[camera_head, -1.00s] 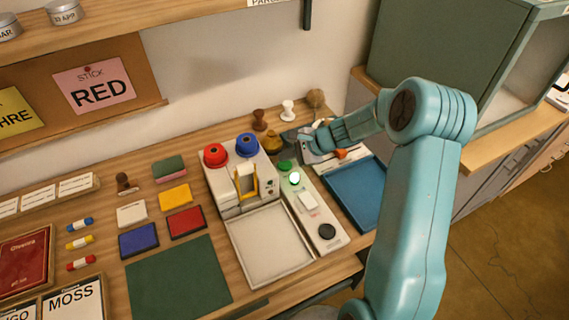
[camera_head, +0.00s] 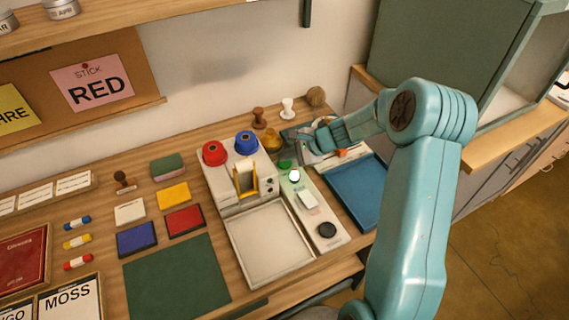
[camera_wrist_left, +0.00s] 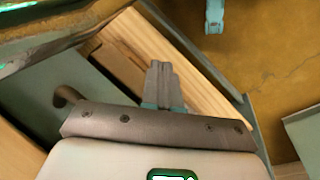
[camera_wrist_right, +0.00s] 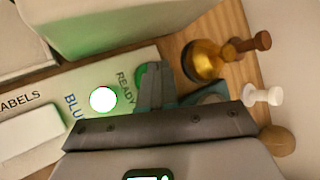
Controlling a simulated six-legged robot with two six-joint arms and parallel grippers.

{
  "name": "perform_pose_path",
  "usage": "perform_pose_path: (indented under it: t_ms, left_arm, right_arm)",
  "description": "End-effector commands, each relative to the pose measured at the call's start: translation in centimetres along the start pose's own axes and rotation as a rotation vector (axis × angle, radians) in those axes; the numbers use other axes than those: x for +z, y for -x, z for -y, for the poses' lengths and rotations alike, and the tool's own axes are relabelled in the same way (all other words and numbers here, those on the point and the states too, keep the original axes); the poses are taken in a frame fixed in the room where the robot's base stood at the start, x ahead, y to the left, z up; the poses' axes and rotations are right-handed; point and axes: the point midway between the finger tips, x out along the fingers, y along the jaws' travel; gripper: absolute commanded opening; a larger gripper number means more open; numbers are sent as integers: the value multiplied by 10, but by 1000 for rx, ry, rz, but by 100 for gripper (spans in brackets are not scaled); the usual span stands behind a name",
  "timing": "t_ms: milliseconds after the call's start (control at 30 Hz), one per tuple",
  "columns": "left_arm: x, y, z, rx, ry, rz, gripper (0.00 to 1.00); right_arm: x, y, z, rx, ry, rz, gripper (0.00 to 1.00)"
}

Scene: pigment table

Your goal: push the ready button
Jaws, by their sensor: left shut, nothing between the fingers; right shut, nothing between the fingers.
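The green ready button (camera_head: 285,165) is at the back end of the narrow white panel (camera_head: 318,222). In the right wrist view the ready button (camera_wrist_right: 141,76) is partly hidden behind my right fingers, beside the word READY. My right gripper (camera_head: 298,152) is shut and empty, just behind and above the button; I cannot tell whether it touches. The closed right fingertips also show in the right wrist view (camera_wrist_right: 154,68). My left gripper (camera_wrist_left: 163,70) is shut and empty in the left wrist view, and is outside the head view.
A lit white lamp (camera_head: 295,176) sits just in front of the button. The white machine with red and blue knobs (camera_head: 232,181) stands to its left, a blue tray (camera_head: 355,190) to its right. A gold pot (camera_wrist_right: 205,60) and small stampers stand close behind.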

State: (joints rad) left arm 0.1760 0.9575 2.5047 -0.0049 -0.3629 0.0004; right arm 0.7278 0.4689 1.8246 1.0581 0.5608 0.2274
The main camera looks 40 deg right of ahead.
Motion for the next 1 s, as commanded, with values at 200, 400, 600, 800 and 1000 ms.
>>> perform_pose_path:
  t_ms: [200, 400, 600, 800, 1000]
  left_arm:
    - [0, 0, 0, 0, 0, 0, 0]
    - [0, -1, 0, 0, 0, 0, 0]
    - [0, -4, 1, 0, 0, 0, 0]
    - [0, -6, 2, 0, 0, 0, 0]
    - [0, -8, 3, 0, 0, 0, 0]
  right_arm:
    - [0, 0, 0, 0, 1, 0, 0]
    - [0, -1, 0, 0, 1, 0, 0]
    - [-2, -2, -2, 0, 1, 0, 0]
    - [-3, -4, -2, 0, 1, 0, 0]
    - [-4, -5, -4, 0, 1, 0, 0]
